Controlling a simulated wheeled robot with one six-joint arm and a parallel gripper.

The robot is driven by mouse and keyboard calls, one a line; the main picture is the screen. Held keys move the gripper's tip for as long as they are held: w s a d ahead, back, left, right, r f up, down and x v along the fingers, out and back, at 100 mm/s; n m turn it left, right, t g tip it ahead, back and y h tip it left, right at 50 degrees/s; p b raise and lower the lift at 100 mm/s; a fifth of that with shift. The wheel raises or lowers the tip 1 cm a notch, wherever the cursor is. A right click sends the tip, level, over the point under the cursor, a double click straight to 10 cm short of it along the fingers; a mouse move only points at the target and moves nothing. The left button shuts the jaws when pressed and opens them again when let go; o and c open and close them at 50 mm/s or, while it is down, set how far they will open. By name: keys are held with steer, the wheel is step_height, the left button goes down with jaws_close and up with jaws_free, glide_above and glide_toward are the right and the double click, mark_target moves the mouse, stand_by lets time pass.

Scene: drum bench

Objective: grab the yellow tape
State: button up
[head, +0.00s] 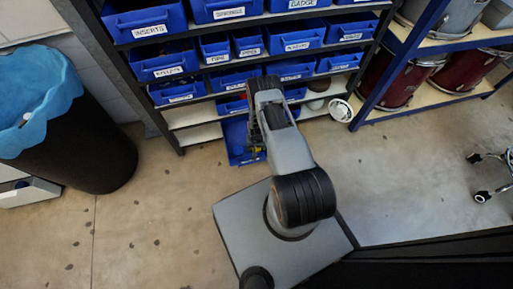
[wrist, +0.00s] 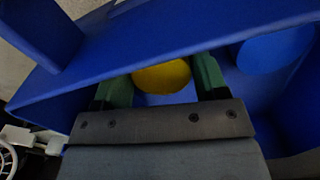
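The yellow tape (wrist: 162,76) shows in the wrist view as a rounded yellow shape inside a blue bin (wrist: 85,92). Its upper part is cut off by the bin's rim. My gripper (wrist: 162,82) has its two green fingers apart, one on each side of the tape. A firm contact with the tape cannot be made out. In the head view my arm reaches down to a blue bin (head: 236,143) low at the shelf and hides much of it. A small yellow patch shows beside my arm there.
A blue round thing (wrist: 275,48) lies in the bin, right of the tape. The rack (head: 181,118) above holds several labelled blue bins. A white round object (head: 341,110) is right of the low bin. A black waste bin (head: 80,150) stands left. Floor in between is clear.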

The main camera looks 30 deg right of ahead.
steer(key=c, duration=0.5)
steer(key=shift+r, duration=0.1)
steer(key=shift+c, duration=0.2)
